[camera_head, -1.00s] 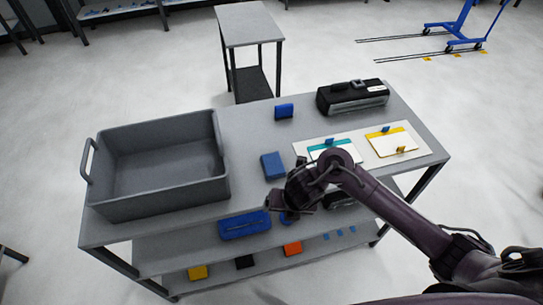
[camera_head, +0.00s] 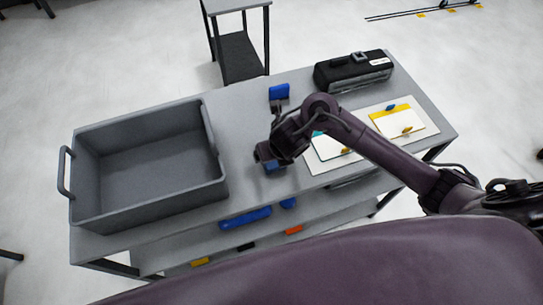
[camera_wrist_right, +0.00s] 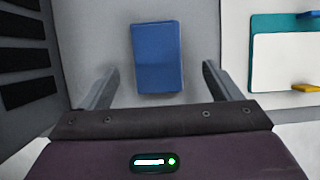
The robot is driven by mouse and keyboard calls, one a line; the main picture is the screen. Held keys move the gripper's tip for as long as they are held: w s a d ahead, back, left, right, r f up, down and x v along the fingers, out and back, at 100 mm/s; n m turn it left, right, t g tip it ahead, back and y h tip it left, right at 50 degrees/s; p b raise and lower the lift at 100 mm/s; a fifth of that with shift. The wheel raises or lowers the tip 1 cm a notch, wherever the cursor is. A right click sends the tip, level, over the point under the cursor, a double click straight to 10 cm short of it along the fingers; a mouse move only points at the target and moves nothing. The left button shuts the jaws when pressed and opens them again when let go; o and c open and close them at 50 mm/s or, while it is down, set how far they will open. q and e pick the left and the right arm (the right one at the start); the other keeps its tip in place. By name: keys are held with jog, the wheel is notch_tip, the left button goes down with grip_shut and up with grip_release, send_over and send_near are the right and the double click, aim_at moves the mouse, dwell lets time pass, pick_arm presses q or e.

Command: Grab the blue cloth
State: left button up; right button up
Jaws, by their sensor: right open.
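The blue cloth (camera_wrist_right: 157,57) lies flat on the grey table top, a folded rectangle. In the right wrist view it sits ahead of and between the two fingers of my right gripper (camera_wrist_right: 157,80), which is open and empty. In the head view my right gripper (camera_head: 268,157) is over the cloth (camera_head: 274,168) and hides most of it. My left gripper is not in view.
A large grey bin (camera_head: 150,209) stands left of the cloth. A black toolbox (camera_head: 350,72), a small blue item (camera_head: 279,91) and white boards with teal and yellow parts (camera_head: 405,120) share the table (camera_head: 237,125). A lower shelf holds blue, black and orange items.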

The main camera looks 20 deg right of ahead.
jog(key=x, duration=0.3)
jog(key=shift+a+b, duration=0.25)
jog(key=shift+b, duration=0.15)
jog(key=shift+w+f, duration=0.45)
jog(key=shift+f, duration=0.2)
jog(key=shift+c, duration=0.4)
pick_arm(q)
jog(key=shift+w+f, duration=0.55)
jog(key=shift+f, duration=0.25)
pick_arm(e)
jog(key=c, duration=1)
